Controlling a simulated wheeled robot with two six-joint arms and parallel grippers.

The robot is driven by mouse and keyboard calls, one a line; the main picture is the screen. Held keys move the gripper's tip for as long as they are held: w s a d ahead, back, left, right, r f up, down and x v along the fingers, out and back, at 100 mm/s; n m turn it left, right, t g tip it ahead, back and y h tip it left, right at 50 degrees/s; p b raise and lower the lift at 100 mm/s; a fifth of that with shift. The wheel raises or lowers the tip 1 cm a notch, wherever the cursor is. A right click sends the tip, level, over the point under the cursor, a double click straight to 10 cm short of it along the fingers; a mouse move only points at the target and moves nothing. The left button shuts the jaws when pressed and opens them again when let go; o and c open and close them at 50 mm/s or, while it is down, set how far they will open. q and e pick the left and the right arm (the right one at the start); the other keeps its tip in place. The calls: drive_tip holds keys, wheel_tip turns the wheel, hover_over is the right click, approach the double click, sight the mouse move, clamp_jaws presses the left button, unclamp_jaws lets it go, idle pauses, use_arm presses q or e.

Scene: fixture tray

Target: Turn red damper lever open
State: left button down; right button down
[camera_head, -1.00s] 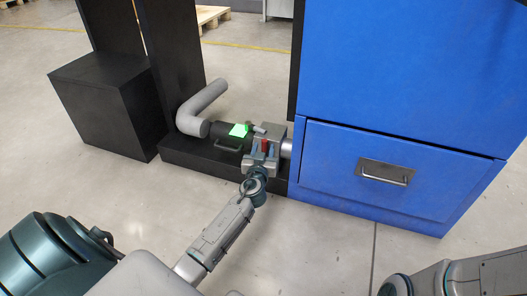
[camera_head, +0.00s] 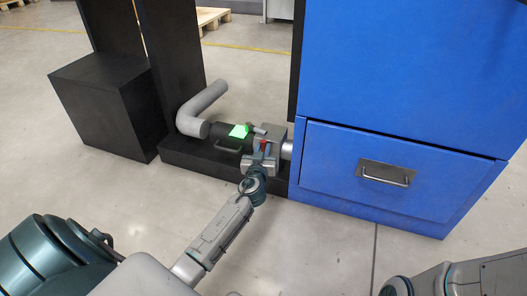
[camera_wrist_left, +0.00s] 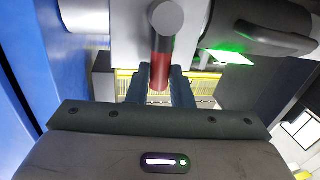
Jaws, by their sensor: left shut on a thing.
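The red damper lever (camera_head: 263,146) sits on a grey valve block at the end of the black pipe section, left of the blue cabinet. My left gripper (camera_head: 259,161) is at the lever, its jaws shut on it. In the left wrist view the lever (camera_wrist_left: 162,62) has a grey round end and a red shaft, which runs down between the two dark fingers of the gripper (camera_wrist_left: 160,88). My right gripper is out of view; only part of that arm shows at the lower right.
The blue cabinet (camera_head: 410,70) with a drawer handle (camera_head: 386,173) stands close on the right. A glowing green panel (camera_head: 239,131) and a black handle (camera_head: 228,148) are left of the valve block. A black box (camera_head: 105,110) stands farther left. The floor in front is clear.

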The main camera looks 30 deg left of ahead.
use_arm(q)
drive_tip(key=a+n+b, duration=0.1)
drive_tip(key=n, duration=0.1)
drive_tip(key=a+f+n+h+b, duration=0.1)
drive_tip(key=n, duration=0.2)
drive_tip(key=s+a+n+b, duration=0.1)
drive_tip(key=n+b, duration=0.1)
drive_tip(key=shift+a+f+n+g+h, duration=0.35)
drive_tip(key=shift+n+g+h, duration=0.05)
drive_tip(key=shift+s+a+f+n+h, duration=0.1)
drive_tip(key=shift+a+f+n+h, duration=0.4)
drive_tip(key=shift+n, duration=0.7)
drive_tip(key=shift+s+a+f+n+h, duration=0.15)
drive_tip(key=shift+f+n, duration=0.5)
drive_tip(key=shift+n, duration=0.55)
drive_tip(key=shift+w+a+f+n+h, duration=0.1)
drive_tip(key=shift+a+f+n+h, duration=0.35)
drive_tip(key=shift+n, duration=0.75)
drive_tip(key=shift+d+f, duration=0.2)
drive_tip(key=shift+f, duration=0.05)
drive_tip(key=c, duration=1.3)
unclamp_jaws()
